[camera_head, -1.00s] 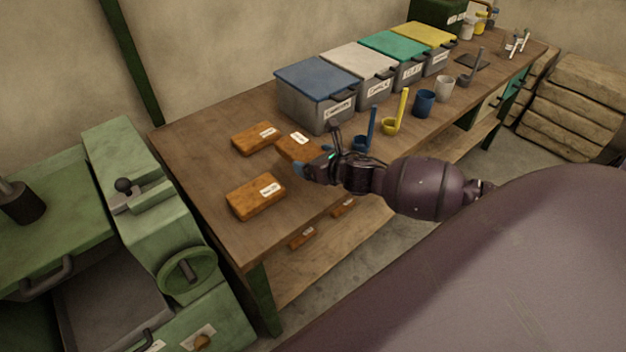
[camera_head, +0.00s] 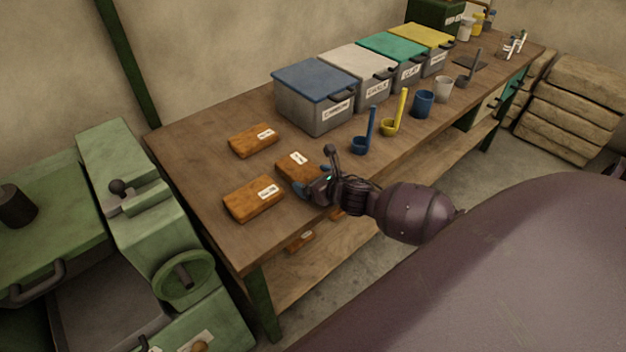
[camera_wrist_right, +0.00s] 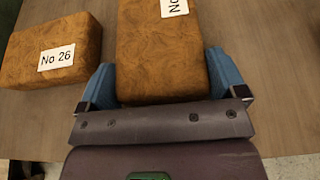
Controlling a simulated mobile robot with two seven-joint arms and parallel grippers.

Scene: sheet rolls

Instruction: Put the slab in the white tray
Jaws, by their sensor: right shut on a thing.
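Three brown slabs with white labels are at the left end of the wooden bench. My right gripper (camera_head: 312,183) is shut on the middle slab (camera_head: 292,165), near the bench's front edge. In the right wrist view, this slab (camera_wrist_right: 160,50) sits between the two blue fingers, its label cut off by the frame. I cannot tell whether it touches the bench. A second slab (camera_head: 254,199), labelled No 26 in the right wrist view (camera_wrist_right: 50,50), lies to its left. A third slab (camera_head: 253,140) lies behind. I cannot pick out a white tray. My left gripper is not in view.
Lidded boxes stand along the back of the bench (camera_head: 190,140): blue (camera_head: 315,80), white (camera_head: 356,65), green (camera_head: 390,48) and yellow (camera_head: 422,37). Scoops and cups stand in front of them. A green machine (camera_head: 130,185) with a handwheel stands left of the bench.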

